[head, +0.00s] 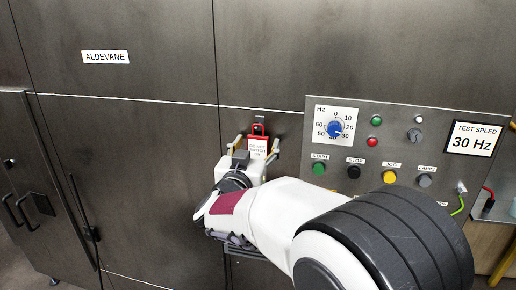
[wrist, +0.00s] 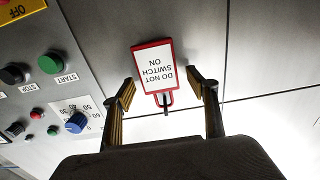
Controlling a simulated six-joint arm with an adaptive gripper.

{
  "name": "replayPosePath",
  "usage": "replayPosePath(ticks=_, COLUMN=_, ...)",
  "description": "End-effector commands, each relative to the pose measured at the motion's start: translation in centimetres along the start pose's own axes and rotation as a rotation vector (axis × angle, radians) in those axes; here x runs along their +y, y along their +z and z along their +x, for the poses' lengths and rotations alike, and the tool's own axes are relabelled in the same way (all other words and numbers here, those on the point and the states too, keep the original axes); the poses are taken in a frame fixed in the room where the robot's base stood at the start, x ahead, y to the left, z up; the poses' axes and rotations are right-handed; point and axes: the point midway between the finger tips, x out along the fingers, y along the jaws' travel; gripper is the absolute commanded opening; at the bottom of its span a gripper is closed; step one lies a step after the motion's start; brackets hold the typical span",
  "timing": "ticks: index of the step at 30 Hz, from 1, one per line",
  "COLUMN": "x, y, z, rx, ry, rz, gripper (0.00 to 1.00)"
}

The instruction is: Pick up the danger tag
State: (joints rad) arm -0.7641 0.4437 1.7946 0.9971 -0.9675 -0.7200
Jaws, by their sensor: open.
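The danger tag (head: 258,146) is a small white card with a red border and the words "DO NOT SWITCH ON". It hangs against the dark cabinet front, below a small red piece (head: 259,129). My gripper (head: 256,147) is open, with one finger on each side of the tag. In the wrist view the fingertips of my gripper (wrist: 163,92) stand left and right of the tag's loop end, with gaps on both sides. I cannot tell the remaining depth.
A control panel (head: 390,108) with a blue dial (head: 335,129), coloured buttons and a "30 Hz" sign (head: 472,138) is to the right. Flat cabinet panels (head: 130,130) lie to the left, with a handled door (head: 35,190) at far left.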

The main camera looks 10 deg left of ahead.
Motion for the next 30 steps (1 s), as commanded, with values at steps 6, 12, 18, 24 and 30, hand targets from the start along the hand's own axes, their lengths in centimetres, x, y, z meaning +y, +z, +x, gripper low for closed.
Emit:
replayPosePath(ticks=6, x=0.02, y=-0.01, z=0.12, rx=0.0, ry=0.0, rz=0.0, gripper=0.58)
replayPosePath(ticks=12, x=0.03, y=-0.02, z=0.11, rx=0.0, ry=0.0, rz=0.0, gripper=0.58)
replayPosePath(ticks=18, x=0.03, y=-0.02, z=0.1, rx=0.0, ry=0.0, rz=0.0, gripper=0.35)
replayPosePath(ticks=24, x=0.03, y=-0.03, z=0.1, rx=0.001, ry=0.0, rz=0.0, gripper=0.2)
replayPosePath(ticks=30, x=0.03, y=-0.06, z=0.1, rx=0.001, ry=0.0, rz=0.0, gripper=0.2)
